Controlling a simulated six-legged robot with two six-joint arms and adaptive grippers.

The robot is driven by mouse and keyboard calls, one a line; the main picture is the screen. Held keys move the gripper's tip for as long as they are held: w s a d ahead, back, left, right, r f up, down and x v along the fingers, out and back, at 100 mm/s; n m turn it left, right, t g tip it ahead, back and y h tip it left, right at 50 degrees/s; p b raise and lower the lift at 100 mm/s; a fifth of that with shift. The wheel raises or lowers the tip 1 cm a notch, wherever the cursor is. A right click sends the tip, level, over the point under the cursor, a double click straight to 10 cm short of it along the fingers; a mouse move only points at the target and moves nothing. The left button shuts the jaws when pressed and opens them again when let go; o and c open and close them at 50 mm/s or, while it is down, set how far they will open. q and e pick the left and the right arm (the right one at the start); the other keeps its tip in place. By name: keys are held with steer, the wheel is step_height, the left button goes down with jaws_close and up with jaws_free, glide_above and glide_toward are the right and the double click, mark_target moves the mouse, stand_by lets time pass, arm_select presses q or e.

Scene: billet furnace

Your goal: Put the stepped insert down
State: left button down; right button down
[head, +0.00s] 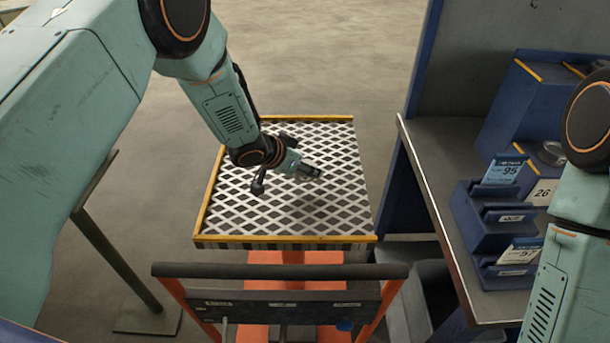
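My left gripper (308,171) reaches in from the left and hangs over the white lattice top of the cart (230,221). A small dark grey piece shows at its tip. I cannot tell whether this is the stepped insert or the gripper's own fingers. The finger gap is too small and dark to read. A faint shadow on the lattice suggests the tip is a little above it. No stepped insert can be clearly made out elsewhere. My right arm comes in at the right edge, but its gripper is out of view.
The cart top has a raised yellow rim (285,239) and is otherwise bare. A dark push handle (280,270) runs along its near side. At right stands a grey bench (432,165) with blue bins (490,220) carrying number cards. Open floor (320,60) lies beyond.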

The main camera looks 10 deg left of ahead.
mark_target(305, 175)
arm_select(q)
steer(key=shift+w+f, duration=0.15)
steer(key=shift+f, duration=1.5)
steer(key=shift+f, duration=0.2)
steer(key=shift+c, duration=2.2)
jaws_free()
steer(key=shift+r, duration=0.15)
steer(key=v, duration=1.2)
steer(key=shift+d, duration=0.1)
